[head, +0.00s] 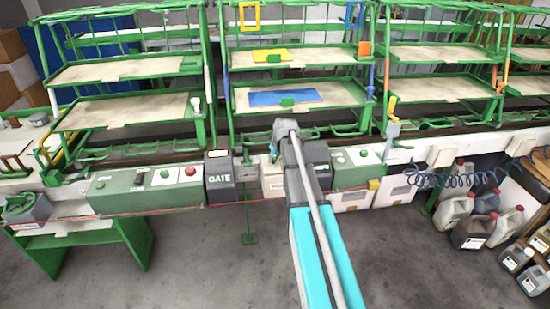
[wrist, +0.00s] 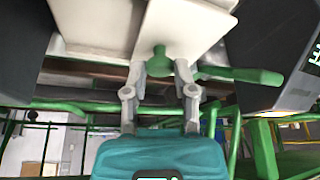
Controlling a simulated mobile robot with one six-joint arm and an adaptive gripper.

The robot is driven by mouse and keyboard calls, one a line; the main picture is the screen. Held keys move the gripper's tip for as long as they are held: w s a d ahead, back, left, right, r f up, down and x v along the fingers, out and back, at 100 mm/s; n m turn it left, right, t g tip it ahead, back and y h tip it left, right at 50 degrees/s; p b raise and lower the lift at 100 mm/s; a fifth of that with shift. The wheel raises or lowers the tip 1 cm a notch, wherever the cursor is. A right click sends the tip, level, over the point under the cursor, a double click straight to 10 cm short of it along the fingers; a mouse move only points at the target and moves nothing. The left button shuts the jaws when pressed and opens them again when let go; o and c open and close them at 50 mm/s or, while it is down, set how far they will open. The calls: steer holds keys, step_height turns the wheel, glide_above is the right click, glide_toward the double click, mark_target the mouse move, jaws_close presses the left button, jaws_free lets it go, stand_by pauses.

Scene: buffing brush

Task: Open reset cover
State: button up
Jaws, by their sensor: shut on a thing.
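In the wrist view my gripper (wrist: 161,68) has its two fingers on either side of a green knob (wrist: 159,57) and is shut on it. The knob sits at the edge of a white panel (wrist: 188,28), which looks like the reset cover. More white surface (wrist: 95,22) lies beside the panel; I cannot tell how far the cover is swung. In the head view a white box (head: 272,181) shows on the console just left of my arm. My fingertips and the knob are hidden there behind my arm.
A dark GATE box (head: 219,177) stands left of the white box, with a green button panel (head: 150,186) farther left. Another green panel (head: 358,171) is right of my arm. A green bar (wrist: 245,75) runs close beside my fingers. Green racks (head: 290,87) stand behind.

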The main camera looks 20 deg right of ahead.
jaws_close()
steer(key=shift+d, duration=0.1)
steer(key=d, duration=0.1)
steer(key=s+d, duration=0.1)
steer(key=d, duration=0.3)
steer(key=shift+s+d, duration=0.2)
steer(key=shift+s, duration=0.15)
steer(key=o, duration=0.8)
jaws_free()
